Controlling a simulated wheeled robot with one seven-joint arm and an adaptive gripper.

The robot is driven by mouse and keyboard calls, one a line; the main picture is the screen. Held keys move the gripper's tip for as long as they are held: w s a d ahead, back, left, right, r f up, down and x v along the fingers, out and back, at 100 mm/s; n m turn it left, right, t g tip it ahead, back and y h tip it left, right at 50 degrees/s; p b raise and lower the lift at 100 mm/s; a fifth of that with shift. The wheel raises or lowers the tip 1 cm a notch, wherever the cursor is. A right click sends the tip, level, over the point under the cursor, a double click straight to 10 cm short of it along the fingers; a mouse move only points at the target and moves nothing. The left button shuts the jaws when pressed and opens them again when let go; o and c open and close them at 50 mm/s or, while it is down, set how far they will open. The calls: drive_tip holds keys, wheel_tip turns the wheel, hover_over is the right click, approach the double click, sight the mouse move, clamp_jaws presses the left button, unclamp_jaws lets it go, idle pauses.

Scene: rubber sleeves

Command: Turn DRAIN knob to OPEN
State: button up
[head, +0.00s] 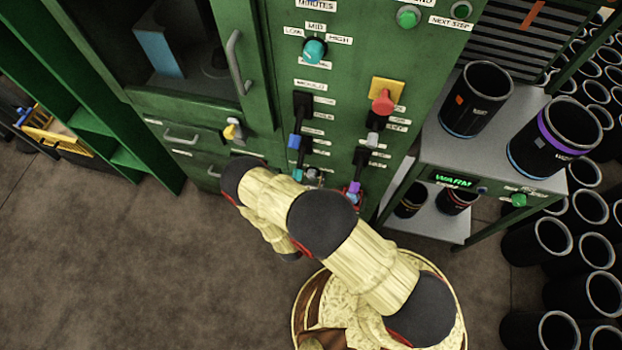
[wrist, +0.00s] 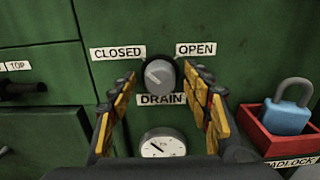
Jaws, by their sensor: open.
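The grey DRAIN knob (wrist: 160,76) is on the green panel in the wrist view, above the DRAIN label (wrist: 161,99). The CLOSED label (wrist: 118,53) is at its upper left and the OPEN label (wrist: 196,49) at its upper right. The mark on the knob's face slants to the upper left, toward CLOSED. My gripper (wrist: 162,80) is open, with one yellow-padded finger on each side of the knob. Gaps show between the fingers and the knob, though the exact depth is hard to tell. In the head view my arm hides most of this area.
A round gauge (wrist: 163,144) sits below the knob. A blue padlock (wrist: 287,116) stands in a red tray (wrist: 290,138) to the right. A drawer handle (wrist: 22,90) is at the left. A shelf (head: 500,130) with black sleeves stands right of the green cabinet.

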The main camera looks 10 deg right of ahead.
drive_tip(key=shift+c, duration=0.2)
drive_tip(key=c, duration=1.1)
